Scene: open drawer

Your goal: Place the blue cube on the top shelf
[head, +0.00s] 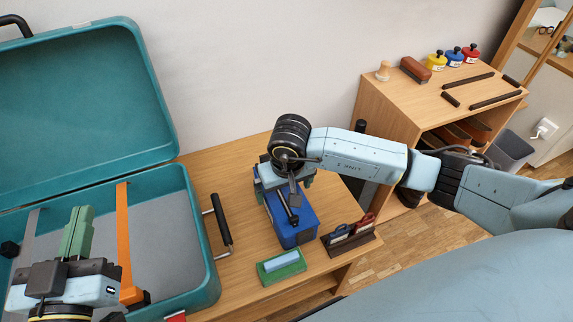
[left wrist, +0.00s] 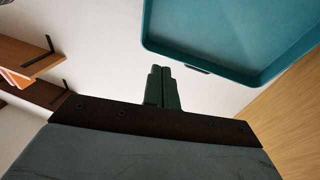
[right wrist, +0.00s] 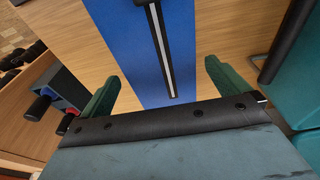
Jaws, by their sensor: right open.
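A blue block-like box (head: 298,236) with a dark and silver strip on top stands on the wooden table; it is the blue object best matching the cube. My right gripper (head: 284,194) is above its far part, open. In the right wrist view the green fingers are spread on either side of the blue box (right wrist: 150,80), with nothing visibly clamped; contact is unclear. My left gripper (head: 78,228) is shut over the teal case, and its fingers are together and empty in the left wrist view (left wrist: 162,86). Wall shelves (left wrist: 30,55) show in the left wrist view, one above another.
An open teal case (head: 200,255) fills the left, its lid raised. A light blue block on a green base (head: 283,268) and a dark rack (head: 350,243) lie near the blue box. A wooden cabinet (head: 440,95) at right carries stamps and bars on top.

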